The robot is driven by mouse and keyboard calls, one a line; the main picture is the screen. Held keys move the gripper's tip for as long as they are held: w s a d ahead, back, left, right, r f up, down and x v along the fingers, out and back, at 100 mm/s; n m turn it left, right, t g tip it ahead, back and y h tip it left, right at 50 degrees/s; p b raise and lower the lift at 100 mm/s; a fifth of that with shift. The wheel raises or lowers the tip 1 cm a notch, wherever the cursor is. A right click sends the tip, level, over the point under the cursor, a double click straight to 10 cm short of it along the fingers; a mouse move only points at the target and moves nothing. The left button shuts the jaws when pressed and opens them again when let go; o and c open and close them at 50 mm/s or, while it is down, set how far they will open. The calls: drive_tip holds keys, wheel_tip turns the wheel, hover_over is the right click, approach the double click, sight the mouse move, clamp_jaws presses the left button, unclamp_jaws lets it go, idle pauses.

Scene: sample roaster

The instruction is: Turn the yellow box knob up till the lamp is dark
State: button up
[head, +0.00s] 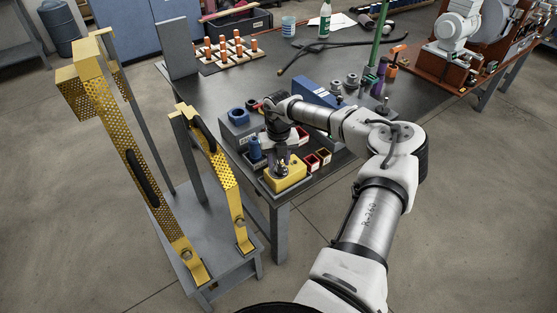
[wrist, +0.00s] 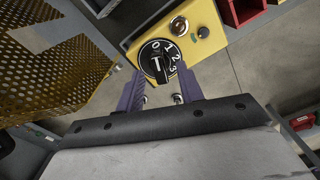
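The yellow box (head: 291,182) sits at the near left corner of the dark table. In the wrist view the yellow box (wrist: 208,45) carries a round black knob (wrist: 158,57) with white figures 0 to 3 and a white T-shaped mark. Beside the knob is a round, metal-rimmed fitting with a dull brownish centre, perhaps the lamp (wrist: 180,26); I cannot tell if it is lit. Contact is not clear. In the head view my gripper (head: 281,158) is above the box.
Small red bins (head: 311,160) stand right of the box, and a grey holder with a blue part (head: 238,115) behind it. A stand with yellow perforated guards (head: 125,150) rises close on the left. A blue block (head: 316,92) lies beyond my wrist.

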drive_tip(key=shift+f, duration=0.85)
drive_tip(key=shift+c, duration=0.5)
clamp_jaws()
drive_tip(key=shift+m, duration=0.3)
drive_tip(key=m, duration=0.3)
drive_tip(key=shift+m+b, duration=0.3)
drive_tip(key=shift+b, duration=0.1)
drive_tip(key=shift+m+b, duration=0.4)
drive_tip(key=shift+m, duration=1.8)
